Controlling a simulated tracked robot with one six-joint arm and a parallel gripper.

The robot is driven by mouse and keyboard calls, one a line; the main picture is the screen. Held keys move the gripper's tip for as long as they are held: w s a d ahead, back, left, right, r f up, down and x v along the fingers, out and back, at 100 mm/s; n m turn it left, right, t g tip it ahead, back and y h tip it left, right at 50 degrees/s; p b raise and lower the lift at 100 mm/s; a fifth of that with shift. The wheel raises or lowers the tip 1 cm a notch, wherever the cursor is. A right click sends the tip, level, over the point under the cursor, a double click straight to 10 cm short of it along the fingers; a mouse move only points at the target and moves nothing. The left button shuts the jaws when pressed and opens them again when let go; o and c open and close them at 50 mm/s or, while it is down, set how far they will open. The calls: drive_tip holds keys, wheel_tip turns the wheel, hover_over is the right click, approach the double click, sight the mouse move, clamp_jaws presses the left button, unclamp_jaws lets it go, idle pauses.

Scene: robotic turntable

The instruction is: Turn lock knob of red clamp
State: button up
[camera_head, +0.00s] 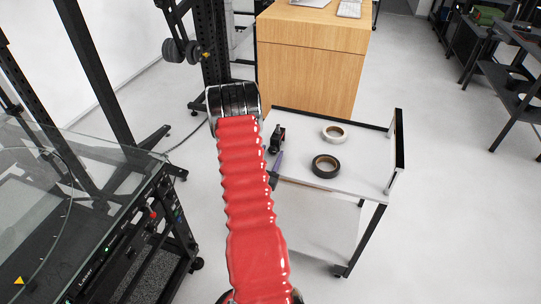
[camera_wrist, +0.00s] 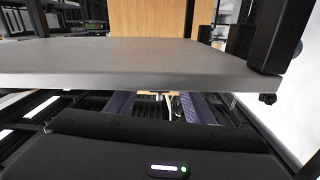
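No red clamp or lock knob can be made out for certain. In the head view a small red part (camera_head: 153,213) sits on the side of the glass-topped machine (camera_head: 95,160) at left. A small black object with a bit of red (camera_head: 277,139) stands at the left edge of the white cart. My red-sleeved arm reaches away through the middle and hides what is behind it. In the wrist view my gripper (camera_wrist: 158,108) is partly hidden beyond the dark wrist housing, with purplish parts on both sides. Its opening is unclear.
The cart top (camera_head: 352,165) carries a white tape roll (camera_head: 334,132) and a black tape roll (camera_head: 325,166). A grey slab edge (camera_wrist: 130,75) crosses the wrist view close ahead. A wooden cabinet (camera_head: 312,70) stands behind.

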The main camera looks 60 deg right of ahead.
drive_tip(key=c, duration=1)
drive_tip(key=shift+n, duration=0.3)
drive_tip(key=shift+n, duration=1.3)
drive_tip(key=o, duration=1)
drive_tip(key=shift+o, duration=0.2)
drive_tip(key=shift+a, duration=0.1)
drive_tip(key=s+a, duration=0.1)
drive_tip(key=a, duration=1.2)
drive_tip(key=shift+s+a, duration=0.3)
